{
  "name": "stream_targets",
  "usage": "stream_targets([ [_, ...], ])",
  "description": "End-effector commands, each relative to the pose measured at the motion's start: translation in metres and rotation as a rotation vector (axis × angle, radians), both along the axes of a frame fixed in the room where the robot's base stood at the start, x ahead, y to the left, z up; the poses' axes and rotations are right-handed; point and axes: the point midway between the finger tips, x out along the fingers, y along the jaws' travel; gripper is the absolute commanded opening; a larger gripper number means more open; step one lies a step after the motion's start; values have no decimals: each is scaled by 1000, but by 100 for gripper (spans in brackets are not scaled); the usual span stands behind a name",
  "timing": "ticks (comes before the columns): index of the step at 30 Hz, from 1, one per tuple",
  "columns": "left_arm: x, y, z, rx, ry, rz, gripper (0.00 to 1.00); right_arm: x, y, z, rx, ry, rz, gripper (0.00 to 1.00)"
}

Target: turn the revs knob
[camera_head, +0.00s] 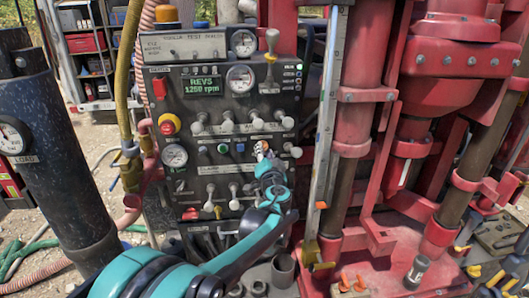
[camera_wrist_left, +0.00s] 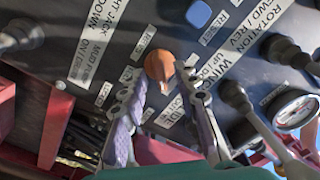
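The revs knob is most likely the small orange knob (camera_wrist_left: 160,66) on the dark control panel; the small label beside it is too blurred to read surely. My left gripper (camera_wrist_left: 160,82) is open, with one fingertip on each side of the knob and a small gap showing on both sides. In the head view my left gripper (camera_head: 264,152) reaches up to the panel from below, its fingertips at the orange knob and partly covering it. A green display (camera_head: 201,87) higher on the panel reads REVS and about 1250 rpm. My right gripper is not in view.
Several white-knobbed levers (camera_head: 228,121) stand out above the knob, and more levers (camera_head: 233,196) lie below left. A blue button (camera_wrist_left: 199,14) is close by. A gauge (camera_wrist_left: 295,110) and a long lever (camera_wrist_left: 235,97) are right of my fingers. Red rig columns (camera_head: 355,120) stand to the right.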

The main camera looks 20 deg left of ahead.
Motion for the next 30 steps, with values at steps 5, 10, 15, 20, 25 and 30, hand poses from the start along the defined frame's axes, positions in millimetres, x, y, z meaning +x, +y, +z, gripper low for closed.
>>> stream_targets([
  [5,-28,-18,0,0,0,-3,30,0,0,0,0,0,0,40],
  [10,-61,-38,0,0,0,-3,30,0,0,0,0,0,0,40],
  [15,-85,-53,0,0,0,-3,30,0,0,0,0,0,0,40],
  [20,-95,-59,0,0,0,0,30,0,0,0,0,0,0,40],
  [25,-97,-60,0,0,0,0,30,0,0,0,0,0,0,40],
  [30,-97,-59,0,0,0,0,30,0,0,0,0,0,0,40],
])
